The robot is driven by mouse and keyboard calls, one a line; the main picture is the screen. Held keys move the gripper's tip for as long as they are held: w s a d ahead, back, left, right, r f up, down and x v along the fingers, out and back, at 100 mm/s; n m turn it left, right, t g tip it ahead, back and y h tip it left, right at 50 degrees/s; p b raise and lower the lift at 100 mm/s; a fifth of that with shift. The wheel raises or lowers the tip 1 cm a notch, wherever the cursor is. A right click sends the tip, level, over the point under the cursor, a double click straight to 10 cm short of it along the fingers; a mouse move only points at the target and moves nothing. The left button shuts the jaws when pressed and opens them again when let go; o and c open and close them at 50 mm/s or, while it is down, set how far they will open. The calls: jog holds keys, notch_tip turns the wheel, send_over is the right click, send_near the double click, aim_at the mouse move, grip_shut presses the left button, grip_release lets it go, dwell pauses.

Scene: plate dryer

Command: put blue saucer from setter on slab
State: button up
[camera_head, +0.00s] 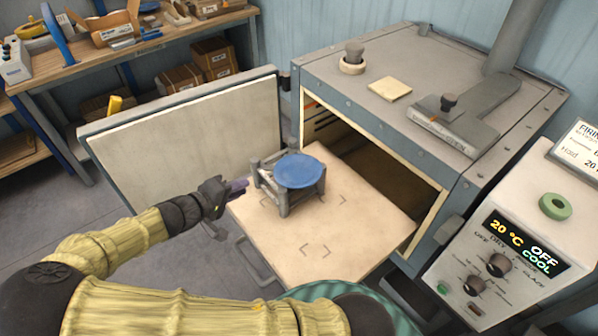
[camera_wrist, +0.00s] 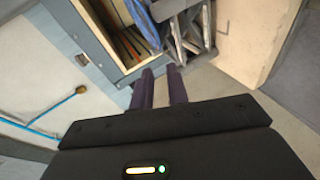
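The blue saucer (camera_head: 299,171) lies flat on top of the grey setter (camera_head: 283,200), a small open frame. The setter stands on the beige slab (camera_head: 345,245), which sticks out of the kiln's opening. The slab has dark corner marks on its bare front and right parts. My gripper (camera_head: 240,187) is left of the setter, close to it and apart from the saucer. In the wrist view its two purple fingers (camera_wrist: 161,85) are parallel with an empty gap between them. There the saucer (camera_wrist: 143,22) shows edge-on beside the setter (camera_wrist: 190,35), beyond the fingertips.
The kiln door (camera_head: 185,130) stands open behind my arm. The kiln (camera_head: 450,110) is at the right, with a control panel (camera_head: 510,250) reading 20 °C, OFF, COOL. A shelf (camera_head: 130,55) with boxes stands back left. The slab's front is clear.

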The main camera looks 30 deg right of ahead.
jog(key=p, duration=0.2)
send_near(276, 174)
jog(key=x, duration=0.5)
jog(key=shift+w+a+f, duration=0.1)
jog(key=shift+f, duration=0.1)
jog(key=p+x, duration=0.1)
jog(key=x, duration=0.3)
jog(key=shift+w+d+p, duration=0.15)
jog(key=shift+d+p, duration=0.25)
jog(key=shift+w+d+f, duration=0.1)
jog(key=shift+d+f, duration=0.1)
grip_shut()
